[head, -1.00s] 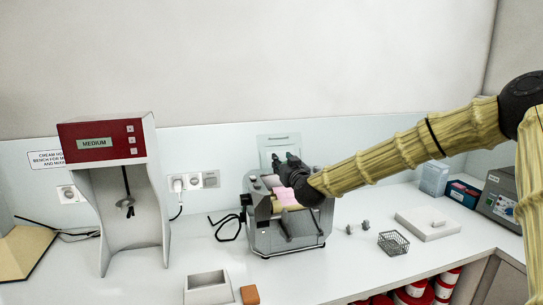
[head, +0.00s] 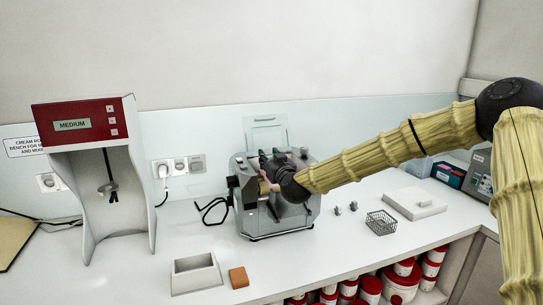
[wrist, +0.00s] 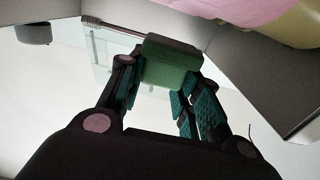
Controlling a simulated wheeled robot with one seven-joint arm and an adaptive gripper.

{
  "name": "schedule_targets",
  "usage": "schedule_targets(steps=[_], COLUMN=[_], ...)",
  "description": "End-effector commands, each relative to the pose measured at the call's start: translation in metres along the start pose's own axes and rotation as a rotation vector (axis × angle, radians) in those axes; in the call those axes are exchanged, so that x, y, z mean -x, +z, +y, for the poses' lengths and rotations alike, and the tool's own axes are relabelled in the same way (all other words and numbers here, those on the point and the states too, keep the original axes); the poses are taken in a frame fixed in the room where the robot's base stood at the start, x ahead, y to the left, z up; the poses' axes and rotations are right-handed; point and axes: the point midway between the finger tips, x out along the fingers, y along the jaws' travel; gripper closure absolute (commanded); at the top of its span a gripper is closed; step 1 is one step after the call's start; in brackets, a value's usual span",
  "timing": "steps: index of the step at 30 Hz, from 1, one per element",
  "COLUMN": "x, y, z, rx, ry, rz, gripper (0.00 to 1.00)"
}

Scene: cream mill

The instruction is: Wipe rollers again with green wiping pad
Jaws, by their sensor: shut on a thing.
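The green wiping pad (wrist: 170,65) is held between the fingers of my gripper (wrist: 163,78) in the wrist view. In the head view my gripper (head: 272,168) is over the top of the grey roller mill (head: 280,222), and the pad cannot be made out. A roller (wrist: 296,25) with pink on its surface shows at the upper right of the wrist view, apart from the pad there. In the head view only a small pink patch (head: 267,187) of the rollers shows beside my gripper; my wrist hides the rest.
A red-topped mixer (head: 80,125) stands at left. A grey open box (head: 196,274) and an orange-brown block (head: 238,277) lie in front. A wire basket (head: 381,222) and a white slab (head: 415,203) are at right.

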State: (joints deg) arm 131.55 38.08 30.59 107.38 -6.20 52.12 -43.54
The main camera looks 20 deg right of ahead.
Motion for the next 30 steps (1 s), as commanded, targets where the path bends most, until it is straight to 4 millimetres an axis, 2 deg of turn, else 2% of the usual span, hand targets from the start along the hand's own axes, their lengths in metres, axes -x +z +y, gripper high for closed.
schedule_targets(steps=[1, 4, 6, 18, 30], x=[0.0, 0.0, 0.007, 0.04, 0.049], y=[0.009, 0.018, 0.013, 0.013, 0.014], z=[0.001, 0.002, 0.002, 0.002, 0.002], rx=[0.0, 0.0, 0.001, 0.0, 0.0], ry=[0.001, 0.002, 0.002, 0.002, 0.003], rz=[-0.002, -0.002, 0.001, 0.0, 0.0], gripper=[0.84, 0.84, 0.84, 0.84, 0.84])
